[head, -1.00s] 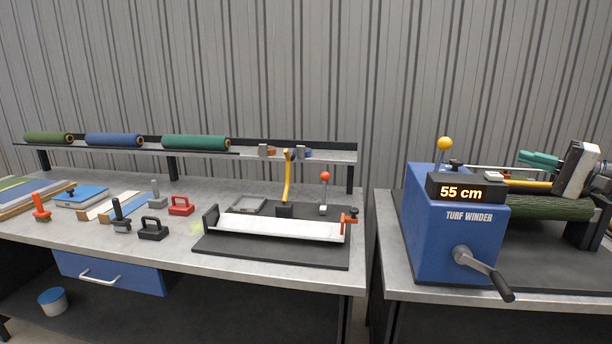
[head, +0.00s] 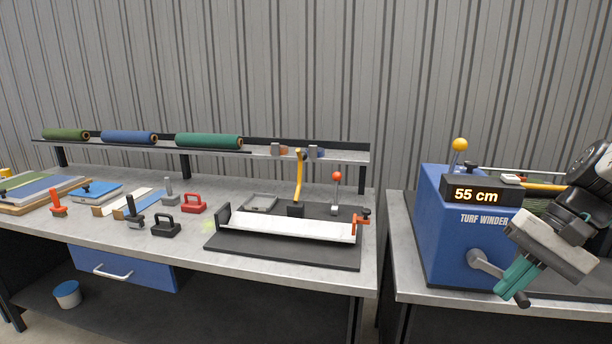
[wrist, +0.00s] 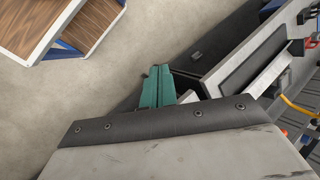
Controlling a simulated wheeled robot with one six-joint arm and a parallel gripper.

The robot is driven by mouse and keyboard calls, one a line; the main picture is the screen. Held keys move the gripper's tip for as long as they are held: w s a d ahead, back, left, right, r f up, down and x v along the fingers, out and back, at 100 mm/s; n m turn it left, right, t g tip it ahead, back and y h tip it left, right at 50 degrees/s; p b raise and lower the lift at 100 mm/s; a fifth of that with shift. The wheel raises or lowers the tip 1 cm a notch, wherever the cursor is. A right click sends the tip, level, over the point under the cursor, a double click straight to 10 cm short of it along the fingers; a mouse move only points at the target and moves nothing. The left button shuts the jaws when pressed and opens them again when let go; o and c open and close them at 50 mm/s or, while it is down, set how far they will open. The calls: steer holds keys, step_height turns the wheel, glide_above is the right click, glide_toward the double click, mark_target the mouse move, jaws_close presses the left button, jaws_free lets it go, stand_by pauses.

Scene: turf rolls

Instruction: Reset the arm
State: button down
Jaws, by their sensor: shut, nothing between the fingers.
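My gripper (head: 516,282) has teal fingers and a grey body. In the head view it is at the right, in front of the blue turf winder (head: 462,222), overlapping its crank handle (head: 486,262) in the picture. The teal fingers (wrist: 157,86) are together and empty, and they also show in the wrist view above a pale concrete floor. Whether the gripper touches the crank cannot be told. The winder's display reads 55 cm. Part of the winder's right side is hidden behind my arm.
The left bench (head: 190,240) carries a white trough (head: 290,225) on a black mat, hand tools and pads. Green and blue turf rolls (head: 208,140) lie on the rear shelf. A wood-topped piece (wrist: 95,30) stands on the floor in the wrist view. Open floor lies between.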

steer(key=s+a+n+t+h, duration=0.1)
steer(key=s+a+n+h, duration=0.5)
steer(key=s, duration=0.5)
steer(key=shift+s+r, duration=0.4)
steer(key=shift+a, duration=0.1)
